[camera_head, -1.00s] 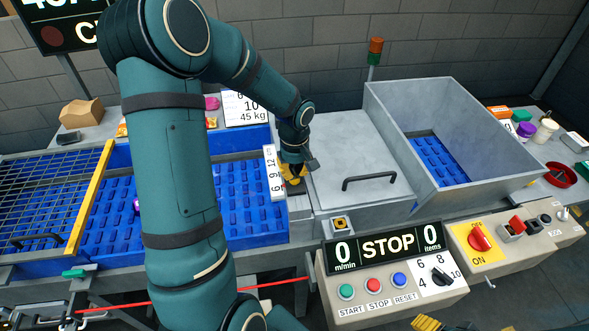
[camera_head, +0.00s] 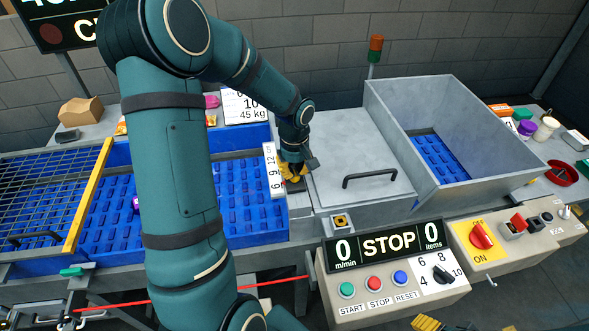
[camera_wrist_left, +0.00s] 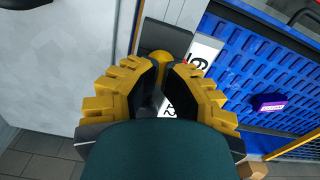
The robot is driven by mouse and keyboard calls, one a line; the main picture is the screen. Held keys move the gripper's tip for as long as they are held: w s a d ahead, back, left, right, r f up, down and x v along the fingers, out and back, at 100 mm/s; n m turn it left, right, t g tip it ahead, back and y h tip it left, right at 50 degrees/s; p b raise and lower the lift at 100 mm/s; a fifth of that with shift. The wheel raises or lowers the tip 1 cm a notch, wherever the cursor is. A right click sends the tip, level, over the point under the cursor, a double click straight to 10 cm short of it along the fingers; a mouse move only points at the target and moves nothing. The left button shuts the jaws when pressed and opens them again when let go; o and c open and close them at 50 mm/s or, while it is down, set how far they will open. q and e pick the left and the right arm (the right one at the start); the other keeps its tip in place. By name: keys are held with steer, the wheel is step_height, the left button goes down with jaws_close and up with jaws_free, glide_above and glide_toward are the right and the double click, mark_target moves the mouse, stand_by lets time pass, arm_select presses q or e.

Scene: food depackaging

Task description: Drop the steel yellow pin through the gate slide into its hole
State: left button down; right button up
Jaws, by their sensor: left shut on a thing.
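My left gripper (camera_head: 292,170) is at the white number scale (camera_head: 273,172) beside the gate, pointing down. In the left wrist view its yellow ribbed fingers (camera_wrist_left: 160,85) are shut around the yellow pin, whose rounded yellow head (camera_wrist_left: 160,62) shows between the fingertips. The pin's shank is hidden, and I cannot tell whether its tip is in the gate slide or above it. The hole is hidden under the gripper. A yellow ribbed part, probably my right gripper (camera_head: 428,323), shows at the bottom edge; its jaws are cut off.
A grey lid with a black handle (camera_head: 370,178) lies right of the gripper, next to a deep grey hopper (camera_head: 480,150). A blue ribbed belt (camera_head: 245,205) lies to the left. The control panel (camera_head: 392,280) stands in front. My left arm covers much of the belt.

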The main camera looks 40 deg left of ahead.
mark_target(295, 173)
arm_select(q)
steer(key=shift+r+p, duration=0.35)
steer(key=shift+r, duration=0.3)
steer(key=shift+r+p, duration=0.35)
steer(key=shift+r, duration=0.3)
step_height(295, 173, up, 12)
steer(key=shift+f, duration=0.1)
